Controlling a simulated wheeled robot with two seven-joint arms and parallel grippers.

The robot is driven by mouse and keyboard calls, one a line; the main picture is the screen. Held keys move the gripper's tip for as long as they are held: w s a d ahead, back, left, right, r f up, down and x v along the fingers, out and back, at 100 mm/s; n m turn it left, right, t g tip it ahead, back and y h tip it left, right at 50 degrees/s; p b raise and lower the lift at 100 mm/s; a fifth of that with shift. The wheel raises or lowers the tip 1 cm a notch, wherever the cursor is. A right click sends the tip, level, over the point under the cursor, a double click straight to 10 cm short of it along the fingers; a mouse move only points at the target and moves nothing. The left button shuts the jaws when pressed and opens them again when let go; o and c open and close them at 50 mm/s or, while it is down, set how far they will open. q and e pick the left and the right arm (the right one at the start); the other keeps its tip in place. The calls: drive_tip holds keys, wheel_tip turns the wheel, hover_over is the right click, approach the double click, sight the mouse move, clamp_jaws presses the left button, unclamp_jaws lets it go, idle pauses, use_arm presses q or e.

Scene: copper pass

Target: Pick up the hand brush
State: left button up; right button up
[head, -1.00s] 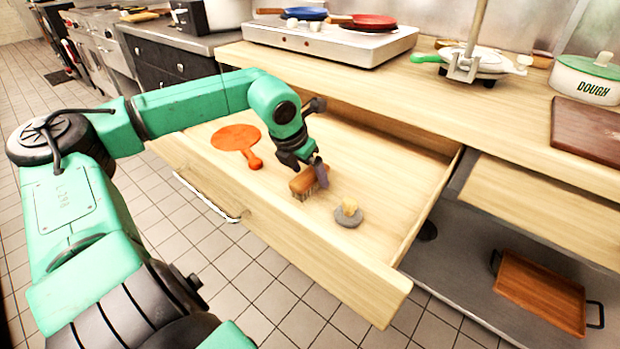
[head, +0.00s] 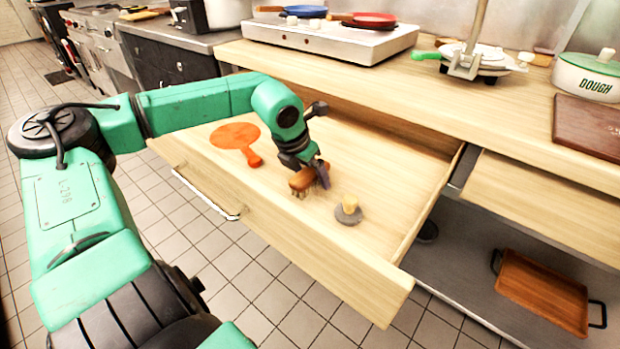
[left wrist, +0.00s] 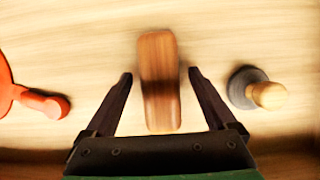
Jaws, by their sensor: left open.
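The hand brush (head: 301,181) lies in the open drawer, its brown wooden back up and its bristles down. My left gripper (head: 314,172) is right over it in the head view and hides part of it. In the left wrist view the brush (left wrist: 160,82) lies lengthwise between the two open fingers of my left gripper (left wrist: 160,82), with a gap on each side. The fingers do not touch it in that view. My right gripper is not in view.
An orange paddle (head: 236,137) lies left of the brush in the drawer (head: 385,165). A grey disc with a wooden knob (head: 348,211) lies close on the right. The drawer walls surround them. The counter (head: 440,95) is behind.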

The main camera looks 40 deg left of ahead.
sight(310, 170)
use_arm(q)
clamp_jaws()
drive_tip(key=shift+r, duration=0.15)
wheel_tip(310, 170, up, 20)
drive_tip(key=p, duration=0.4)
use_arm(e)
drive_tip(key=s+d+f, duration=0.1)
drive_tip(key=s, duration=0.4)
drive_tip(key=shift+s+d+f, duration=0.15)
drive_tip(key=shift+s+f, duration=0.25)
use_arm(q)
drive_tip(key=shift+r, duration=0.1)
